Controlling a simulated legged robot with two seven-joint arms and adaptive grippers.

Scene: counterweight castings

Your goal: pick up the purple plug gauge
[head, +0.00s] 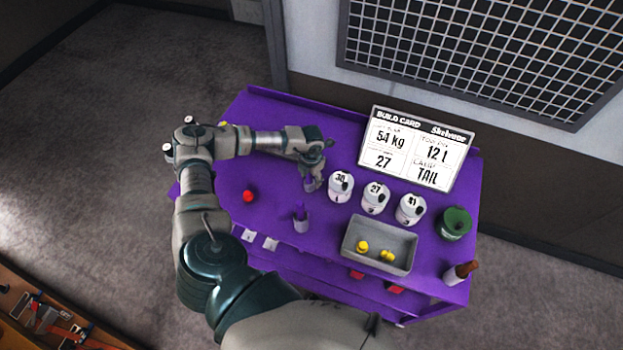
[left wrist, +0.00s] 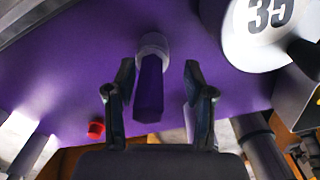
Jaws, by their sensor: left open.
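A purple plug gauge (head: 309,184) with a purple handle and a light grey end stands on the purple table, just below my left gripper (head: 311,169). In the left wrist view the gauge's dark purple handle (left wrist: 149,88) and grey end show between the two fingers of my left gripper (left wrist: 158,85). The fingers are open, with a gap on each side of the handle. A similar purple and grey piece (head: 301,219) stands a little nearer on the table, apart from the gripper. My right gripper is not in view.
White numbered canisters (head: 375,198) stand in a row to the right, the closest beside the gripper. A grey tray (head: 350,238) holds yellow pieces. A green round casting (head: 455,223), a brown-handled piece (head: 462,272) and a red knob (head: 249,196) are on the table. A build card (head: 415,148) stands behind.

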